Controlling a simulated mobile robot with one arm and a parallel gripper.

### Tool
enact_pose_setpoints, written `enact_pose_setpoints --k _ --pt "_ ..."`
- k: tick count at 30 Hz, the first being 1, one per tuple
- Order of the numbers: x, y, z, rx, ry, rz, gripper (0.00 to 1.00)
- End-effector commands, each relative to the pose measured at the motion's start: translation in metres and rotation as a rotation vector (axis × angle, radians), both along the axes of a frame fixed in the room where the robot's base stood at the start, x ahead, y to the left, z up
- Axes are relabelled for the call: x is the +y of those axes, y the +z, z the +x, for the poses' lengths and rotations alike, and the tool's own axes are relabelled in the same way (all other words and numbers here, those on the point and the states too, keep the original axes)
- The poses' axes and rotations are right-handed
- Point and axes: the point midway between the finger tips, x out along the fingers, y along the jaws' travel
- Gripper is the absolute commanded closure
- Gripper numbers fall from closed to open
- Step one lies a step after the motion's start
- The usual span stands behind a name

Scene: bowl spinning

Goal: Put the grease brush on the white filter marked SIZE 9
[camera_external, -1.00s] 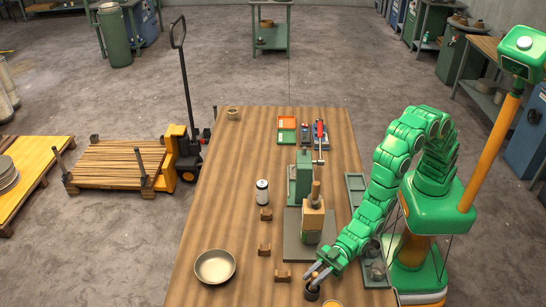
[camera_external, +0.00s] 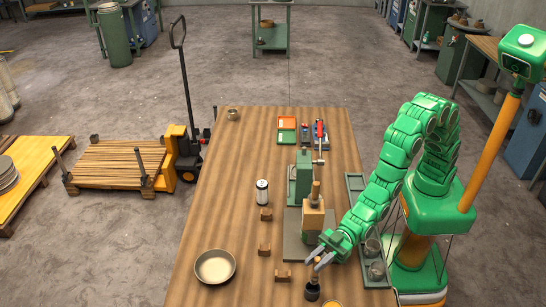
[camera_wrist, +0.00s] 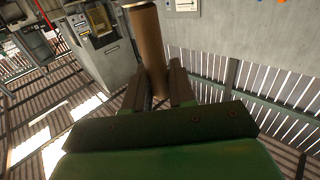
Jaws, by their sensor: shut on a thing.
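My gripper (camera_external: 316,262) is near the front right of the wooden table, shut on the brush's wooden handle. The round tan handle (camera_wrist: 147,45) stands between the two fingers in the wrist view. In the external view the handle runs down toward a small dark pot (camera_external: 312,292). The bristles cannot be made out, nor whether they are clear of the pot. A white cylinder (camera_external: 262,187), which looks like the filter, stands upright left of the green press, well beyond my gripper. Its marking is too small to read.
A shallow bowl (camera_external: 215,266) sits front left. The table's left side is mostly clear.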

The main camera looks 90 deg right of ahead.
Motion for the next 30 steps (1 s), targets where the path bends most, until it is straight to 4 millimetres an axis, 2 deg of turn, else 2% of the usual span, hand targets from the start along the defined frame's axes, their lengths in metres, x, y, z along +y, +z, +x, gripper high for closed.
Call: enact_pose_setpoints --k 3,11,14,20,24,30 --pt "0.0 0.014 0.0 -0.001 0.0 0.001 1.0" --pt "0.0 0.025 0.0 0.001 0.0 -0.001 1.0" --pt "0.0 0.037 0.0 -0.001 0.0 0.001 1.0" --pt "0.0 0.084 0.0 -0.003 0.0 0.003 1.0" --pt "0.0 0.13 0.0 -0.007 0.0 0.007 1.0" --pt "0.0 0.184 0.0 -0.004 0.0 0.004 1.0"
